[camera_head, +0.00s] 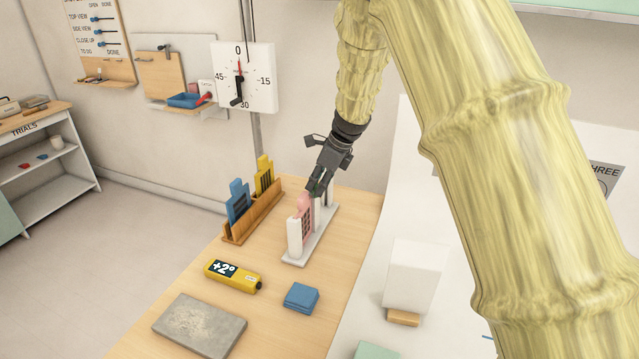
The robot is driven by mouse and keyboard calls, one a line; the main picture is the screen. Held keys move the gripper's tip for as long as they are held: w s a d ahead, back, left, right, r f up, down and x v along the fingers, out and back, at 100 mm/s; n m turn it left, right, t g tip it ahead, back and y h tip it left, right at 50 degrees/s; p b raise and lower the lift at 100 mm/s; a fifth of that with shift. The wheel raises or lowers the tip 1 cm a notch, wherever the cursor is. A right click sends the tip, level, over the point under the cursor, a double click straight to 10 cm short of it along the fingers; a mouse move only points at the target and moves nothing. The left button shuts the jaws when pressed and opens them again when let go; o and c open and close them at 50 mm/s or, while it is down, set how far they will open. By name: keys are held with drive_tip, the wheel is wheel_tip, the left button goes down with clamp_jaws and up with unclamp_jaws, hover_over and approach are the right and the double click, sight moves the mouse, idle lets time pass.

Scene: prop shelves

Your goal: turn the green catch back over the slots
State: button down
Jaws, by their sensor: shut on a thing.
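A pink plate (306,222) with a rounded top and dark slots stands upright in a small white rack (297,257) on the wooden table. My gripper (314,190) points down at the top of this rack, its fingertips right by the upper right of the pink plate. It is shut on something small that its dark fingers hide. I cannot make out the green catch; the fingers cover part of the rack's top. A white post (327,193) of the rack shows behind the fingers.
A wooden rack (256,218) left of the white one holds a blue plate (238,207) and a yellow plate (264,174). A yellow +2° block (232,276), blue pads (301,298) and a grey slab (199,326) lie nearer.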

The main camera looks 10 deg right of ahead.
drive_tip(key=c, duration=1.2)
unclamp_jaws()
drive_tip(key=shift+c, duration=0.2)
drive_tip(key=v, duration=0.8)
drive_tip(key=shift+w, duration=0.15)
